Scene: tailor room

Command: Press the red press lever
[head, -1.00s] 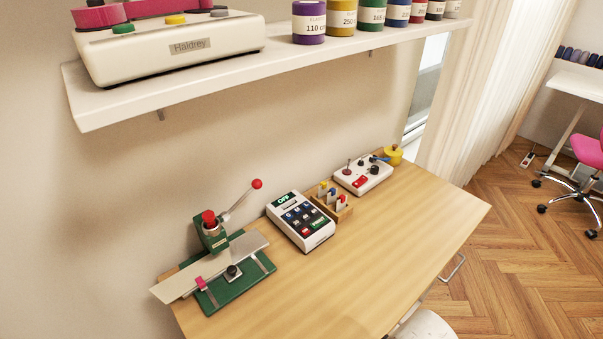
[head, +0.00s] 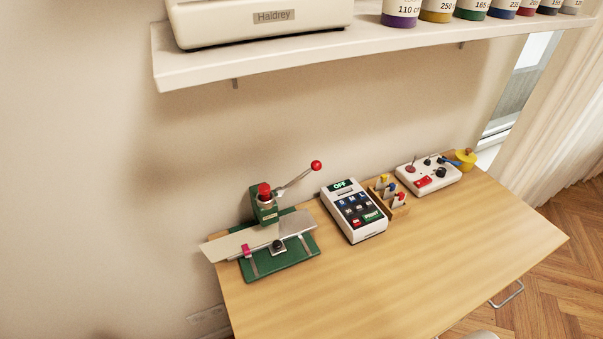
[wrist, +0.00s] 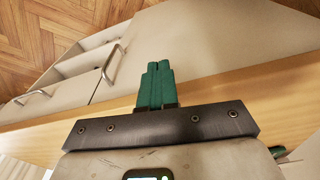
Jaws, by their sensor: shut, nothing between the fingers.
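The press (head: 268,211) is a green device on the left end of the wooden desk. Its lever (head: 294,182) is a metal rod angled up to the right, ending in a red ball knob (head: 316,166). The wrist view shows the desk edge and cabinet front but no press. The head view does not show my gripper.
A white keypad box (head: 354,211), a wooden holder (head: 390,196) and a white control box (head: 428,174) stand right of the press on the desk (head: 400,265). A white shelf (head: 200,67) overhangs at the wall. The desk's front is clear. Drawers with handles (wrist: 110,62) are below.

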